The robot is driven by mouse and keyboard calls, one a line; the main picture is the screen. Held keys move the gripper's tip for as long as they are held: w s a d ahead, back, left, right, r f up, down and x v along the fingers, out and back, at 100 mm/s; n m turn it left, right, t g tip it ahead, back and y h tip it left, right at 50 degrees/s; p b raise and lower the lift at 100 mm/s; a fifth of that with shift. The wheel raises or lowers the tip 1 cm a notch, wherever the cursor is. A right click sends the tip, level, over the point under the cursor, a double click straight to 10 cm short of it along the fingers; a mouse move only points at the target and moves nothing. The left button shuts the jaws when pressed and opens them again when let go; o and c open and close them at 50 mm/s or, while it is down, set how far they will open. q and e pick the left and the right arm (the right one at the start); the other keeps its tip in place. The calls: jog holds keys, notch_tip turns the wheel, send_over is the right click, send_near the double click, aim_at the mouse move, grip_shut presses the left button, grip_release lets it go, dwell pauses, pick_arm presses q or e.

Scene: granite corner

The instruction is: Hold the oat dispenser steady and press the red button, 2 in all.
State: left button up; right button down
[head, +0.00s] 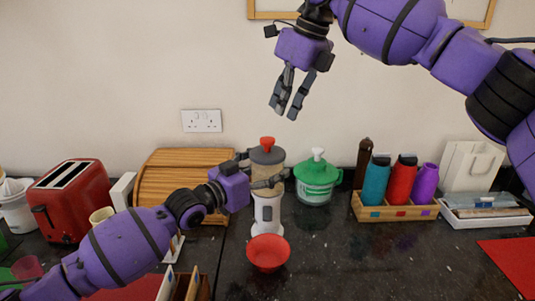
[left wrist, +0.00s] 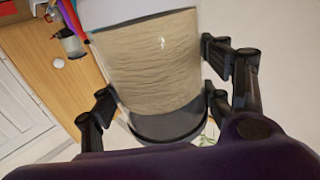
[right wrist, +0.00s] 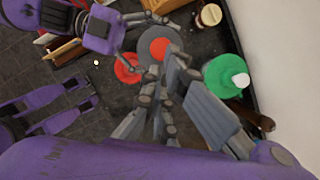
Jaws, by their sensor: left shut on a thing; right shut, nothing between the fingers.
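The oat dispenser (head: 267,212) stands upright on the dark counter, with a pale lower body, a clear oat-filled section and a grey lid. The red button (head: 267,142) is on top of the lid. My left gripper (head: 264,173) is shut around the clear section; in the left wrist view its fingers flank the oats (left wrist: 150,65). My right gripper (head: 284,109) is shut and empty, in the air above the dispenser, pointing down, apart from the button. In the right wrist view the grey lid (right wrist: 149,46) and the button show just beyond the fingers. A red bowl (head: 268,254) sits in front of the dispenser's base.
A green-lidded container (head: 316,180) stands right of the dispenser. A wooden bread box (head: 165,172) and a red toaster (head: 72,200) are left. A wooden rack (head: 395,212) of bottles and a white tray (head: 485,218) are right. The counter's front right is mostly clear.

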notch_tip(320, 180, down, 2)
notch_tip(320, 180, up, 7)
jog(key=m+t+y, duration=0.2)
jog(key=m+t, duration=0.3)
jog(key=m, duration=0.7)
send_over(268, 144)
jog(key=w+d, duration=0.1)
jog(key=w, duration=0.3)
jog(key=shift+s+f, duration=0.2)
jog(key=shift+d+f, duration=0.1)
jog(key=shift+f, duration=4.3)
jog(key=shift+f, duration=0.15)
jog(key=shift+f, duration=0.25)
